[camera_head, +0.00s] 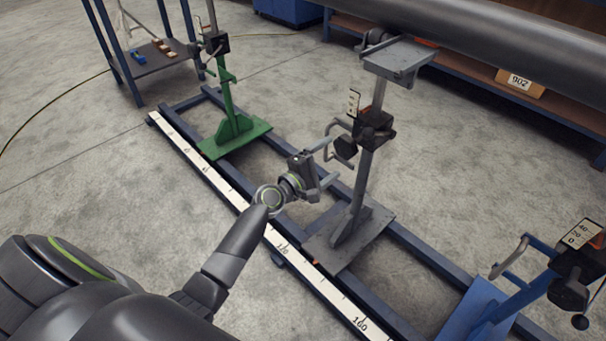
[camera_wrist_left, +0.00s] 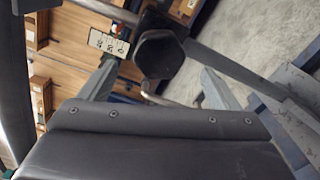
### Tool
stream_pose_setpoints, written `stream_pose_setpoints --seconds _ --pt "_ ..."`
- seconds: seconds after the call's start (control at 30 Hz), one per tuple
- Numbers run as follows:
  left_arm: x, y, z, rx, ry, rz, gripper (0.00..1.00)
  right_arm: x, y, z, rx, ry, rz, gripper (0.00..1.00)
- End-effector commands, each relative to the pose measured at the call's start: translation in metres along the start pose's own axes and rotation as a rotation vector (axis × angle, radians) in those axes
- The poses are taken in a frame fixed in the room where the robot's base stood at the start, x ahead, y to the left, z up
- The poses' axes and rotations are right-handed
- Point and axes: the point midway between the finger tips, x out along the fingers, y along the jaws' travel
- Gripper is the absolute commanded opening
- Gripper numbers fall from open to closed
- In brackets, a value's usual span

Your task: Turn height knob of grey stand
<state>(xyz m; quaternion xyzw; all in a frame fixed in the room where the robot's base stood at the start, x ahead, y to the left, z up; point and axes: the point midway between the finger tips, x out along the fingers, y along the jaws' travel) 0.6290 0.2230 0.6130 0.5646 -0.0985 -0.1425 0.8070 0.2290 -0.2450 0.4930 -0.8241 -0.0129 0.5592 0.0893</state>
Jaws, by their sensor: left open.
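The grey stand (camera_head: 362,190) stands upright on the rail in the middle of the head view. Its black height knob (camera_head: 345,148) sticks out to the left of the black clamp block (camera_head: 373,128). In the left wrist view the knob (camera_wrist_left: 158,53) is a dark, many-sided head, ahead of and between the two fingers. My left gripper (camera_head: 334,158) is open and points at the knob from the left and slightly below. The fingers show in the wrist view (camera_wrist_left: 160,86), and the knob looks just beyond their tips, with nothing held. My right gripper is not in view.
A bent grey handle (camera_head: 329,140) and a scale plate (camera_head: 353,103) sit close to the knob. A green stand (camera_head: 228,120) is farther left, a blue stand (camera_head: 490,310) at lower right. A large dark pipe (camera_head: 490,40) runs above.

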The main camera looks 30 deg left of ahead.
Motion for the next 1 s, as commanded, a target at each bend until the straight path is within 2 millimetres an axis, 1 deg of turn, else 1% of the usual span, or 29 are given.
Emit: stream_pose_setpoints --seconds 0.03,0.2,0.3,0.4,0.5,0.6,0.87,0.97,1.0 --pt "-0.013 0.0 -0.001 0.001 0.002 -0.002 0.84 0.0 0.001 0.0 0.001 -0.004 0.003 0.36" --pt "-0.047 0.0 -0.001 0.001 0.001 -0.001 0.84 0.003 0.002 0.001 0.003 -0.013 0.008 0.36" --pt "-0.063 -0.001 -0.001 0.002 0.001 -0.001 0.84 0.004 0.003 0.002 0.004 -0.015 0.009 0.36" --pt "-0.075 0.0 -0.001 0.001 0.001 0.0 0.84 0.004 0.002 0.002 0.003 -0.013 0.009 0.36" --pt "-0.081 0.0 -0.001 0.001 0.001 0.0 0.84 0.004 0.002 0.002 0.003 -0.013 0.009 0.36" --pt "-0.084 0.0 0.0 0.002 0.0 0.0 0.84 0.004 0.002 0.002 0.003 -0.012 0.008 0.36" --pt "-0.084 0.0 0.0 0.001 0.0 0.001 0.84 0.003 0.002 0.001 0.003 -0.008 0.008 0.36" --pt "-0.084 0.0 0.0 0.026 -0.001 0.001 0.84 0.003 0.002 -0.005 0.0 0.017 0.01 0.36" --pt "-0.084 -0.001 0.0 0.056 -0.001 0.001 0.84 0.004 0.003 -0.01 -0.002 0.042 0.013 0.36"
